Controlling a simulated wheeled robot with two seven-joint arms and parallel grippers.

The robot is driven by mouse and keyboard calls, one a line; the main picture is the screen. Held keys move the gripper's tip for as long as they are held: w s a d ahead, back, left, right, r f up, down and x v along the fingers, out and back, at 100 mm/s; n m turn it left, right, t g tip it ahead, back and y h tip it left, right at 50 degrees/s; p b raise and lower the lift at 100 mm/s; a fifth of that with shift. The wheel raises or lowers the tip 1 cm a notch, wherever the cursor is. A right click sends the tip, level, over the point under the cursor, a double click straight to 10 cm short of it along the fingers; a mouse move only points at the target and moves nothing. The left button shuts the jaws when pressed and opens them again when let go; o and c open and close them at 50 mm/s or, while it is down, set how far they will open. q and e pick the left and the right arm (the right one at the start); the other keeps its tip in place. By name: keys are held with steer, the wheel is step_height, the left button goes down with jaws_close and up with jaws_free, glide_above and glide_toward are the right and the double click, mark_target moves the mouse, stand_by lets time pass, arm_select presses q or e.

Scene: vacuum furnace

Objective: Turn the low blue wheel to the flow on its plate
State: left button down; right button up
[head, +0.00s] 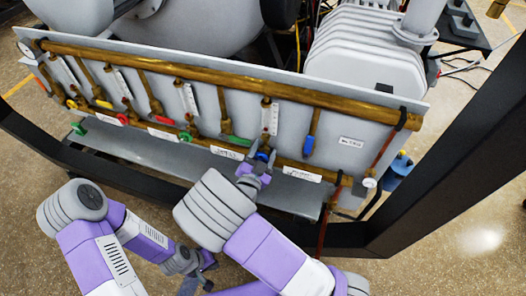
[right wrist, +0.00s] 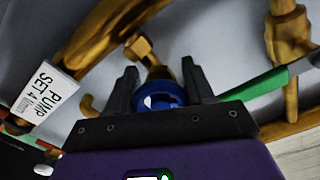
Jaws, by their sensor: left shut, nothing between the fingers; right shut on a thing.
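The low blue wheel (head: 262,157) sits on the lower brass pipework of the panel, partly hidden by my right gripper. My right gripper (head: 254,170) is shut on it. In the right wrist view the blue wheel (right wrist: 160,98) lies between the two dark fingers, in front of a brass fitting. A white plate (right wrist: 47,92) beside it reads "PUMP SET 4 l/min", the unit being small and blurred. This plate (head: 301,174) shows right of the wheel in the head view. A clear scale tube (head: 269,118) stands above the wheel; its reading is too small to tell. My left gripper (head: 208,263) is shut and empty, low and away from the panel.
Green (head: 235,140) and blue (head: 310,133) lever handles flank the wheel closely. More coloured wheels and plates line the panel to the left. A thick brass pipe (head: 220,77) runs above. A dark frame post (head: 455,140) stands at the right.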

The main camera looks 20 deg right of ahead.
steer(key=n+p, duration=0.6)
steer(key=n, duration=0.3)
steer(key=shift+s+d+n, duration=0.1)
steer(key=shift+d+n, duration=0.05)
steer(key=shift+n, duration=0.25)
stand_by(0.4)
steer(key=o, duration=0.7)
steer(key=p+v, duration=0.1)
steer(key=v, duration=0.6)
steer(key=shift+s+a, duration=0.2)
steer(key=shift+s, duration=0.1)
